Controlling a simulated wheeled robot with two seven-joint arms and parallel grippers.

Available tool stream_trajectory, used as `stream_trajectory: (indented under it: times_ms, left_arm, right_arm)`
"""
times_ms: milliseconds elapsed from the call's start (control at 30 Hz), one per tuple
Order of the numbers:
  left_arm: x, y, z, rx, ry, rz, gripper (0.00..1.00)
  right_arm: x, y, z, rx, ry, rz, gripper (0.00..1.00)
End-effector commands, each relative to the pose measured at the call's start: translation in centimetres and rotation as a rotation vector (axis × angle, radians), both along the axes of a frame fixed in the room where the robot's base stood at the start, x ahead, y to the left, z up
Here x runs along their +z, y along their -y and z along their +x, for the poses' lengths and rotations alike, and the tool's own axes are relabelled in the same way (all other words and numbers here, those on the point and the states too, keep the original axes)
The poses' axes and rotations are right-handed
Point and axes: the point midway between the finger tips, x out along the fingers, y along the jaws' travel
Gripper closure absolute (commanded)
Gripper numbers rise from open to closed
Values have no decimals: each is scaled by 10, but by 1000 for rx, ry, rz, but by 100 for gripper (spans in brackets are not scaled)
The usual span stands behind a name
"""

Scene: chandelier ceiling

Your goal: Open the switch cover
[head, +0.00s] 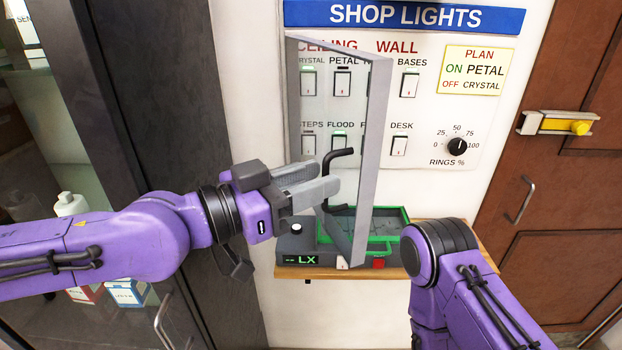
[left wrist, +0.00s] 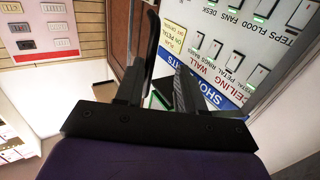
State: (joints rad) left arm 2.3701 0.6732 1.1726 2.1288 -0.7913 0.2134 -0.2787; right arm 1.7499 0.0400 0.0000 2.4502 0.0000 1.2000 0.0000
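The switch cover (head: 378,130) is a clear pane in a grey frame. In the head view it stands partly swung out from the switch panel (head: 420,120), with its left edge near the panel's left side. A black C-shaped handle (head: 326,185) is on its left-facing side. My left gripper (head: 332,186) is beside the handle, its fingers pointing right. In the left wrist view the fingers (left wrist: 155,92) are apart, with a gap between them; a dark curved bar overlaps the left finger. I cannot tell if they touch the handle. My right gripper is hidden.
Below the panel a wooden shelf (head: 398,272) holds a grey device with a green LX display (head: 300,260) and a green-rimmed tray (head: 395,215). My right arm is in front of the shelf's right end.

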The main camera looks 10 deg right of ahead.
Motion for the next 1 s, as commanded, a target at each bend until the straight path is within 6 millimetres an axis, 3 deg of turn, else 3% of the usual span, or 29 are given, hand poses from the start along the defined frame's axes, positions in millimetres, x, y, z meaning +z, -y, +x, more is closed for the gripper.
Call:
stream_trajectory:
  times_ms: [467,1000]
  left_arm:
    - [-1,-1,-1,-1,0,1,65]
    - [-2,-94,-34,0,-1,-1,65]
  right_arm:
    - [-1,0,0,0,0,0,57]
    - [-29,0,0,0,0,0,57]
